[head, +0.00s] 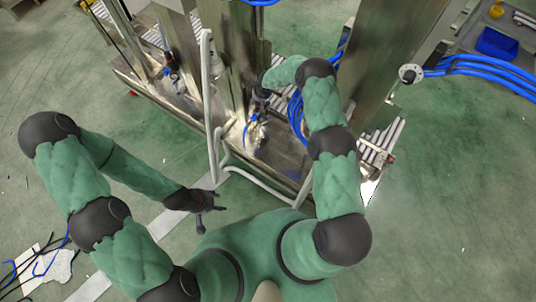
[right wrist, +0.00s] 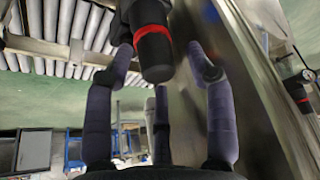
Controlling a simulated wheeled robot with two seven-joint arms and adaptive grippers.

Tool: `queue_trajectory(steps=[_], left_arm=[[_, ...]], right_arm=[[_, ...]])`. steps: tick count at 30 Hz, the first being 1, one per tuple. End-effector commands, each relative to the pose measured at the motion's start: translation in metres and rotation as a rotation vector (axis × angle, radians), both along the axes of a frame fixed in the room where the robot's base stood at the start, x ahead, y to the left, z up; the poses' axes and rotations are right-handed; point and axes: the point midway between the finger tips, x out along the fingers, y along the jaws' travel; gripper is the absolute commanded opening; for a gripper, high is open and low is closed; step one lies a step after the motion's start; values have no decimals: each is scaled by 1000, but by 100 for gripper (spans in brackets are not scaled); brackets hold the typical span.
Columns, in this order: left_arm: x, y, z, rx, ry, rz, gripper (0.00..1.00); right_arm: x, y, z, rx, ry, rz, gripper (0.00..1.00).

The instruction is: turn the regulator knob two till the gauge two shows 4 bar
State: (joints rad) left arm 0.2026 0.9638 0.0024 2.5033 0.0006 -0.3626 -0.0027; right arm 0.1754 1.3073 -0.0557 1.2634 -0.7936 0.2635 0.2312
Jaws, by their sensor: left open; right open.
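In the right wrist view, a black regulator knob (right wrist: 153,48) with a red ring stands between the spread fingers of my right gripper (right wrist: 160,60). The fingers are open around its end, and I see no clear grip on it. A second black knob with a red ring (right wrist: 298,90) is at the right edge. I cannot tell which of them is knob two. In the head view my right gripper (head: 262,93) is small and partly hidden at the steel machine. My left gripper (head: 207,203) is open and empty above the floor. No readable gauge face shows.
The steel machine (head: 235,60) has a grey tube frame (head: 208,95) in front, between my arms. Blue hoses (head: 297,112) run beside my right forearm, and more blue hoses (head: 490,68) lie at right. The green floor at left and right is largely free.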

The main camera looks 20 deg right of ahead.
Motion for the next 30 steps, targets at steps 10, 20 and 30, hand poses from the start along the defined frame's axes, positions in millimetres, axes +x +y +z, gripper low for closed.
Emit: queue_trajectory(steps=[10, 20, 30], left_arm=[[0, 0, 6, 0, 0, 0, 51], [0, 0, 13, 0, 0, 0, 51], [0, 0, 18, 0, 0, 0, 51]], right_arm=[[-4, -1, 15, 0, -1, -95, 55], [-24, -2, 59, -1, 0, -92, 55], [-47, -1, 99, 7, 9, -92, 55]])
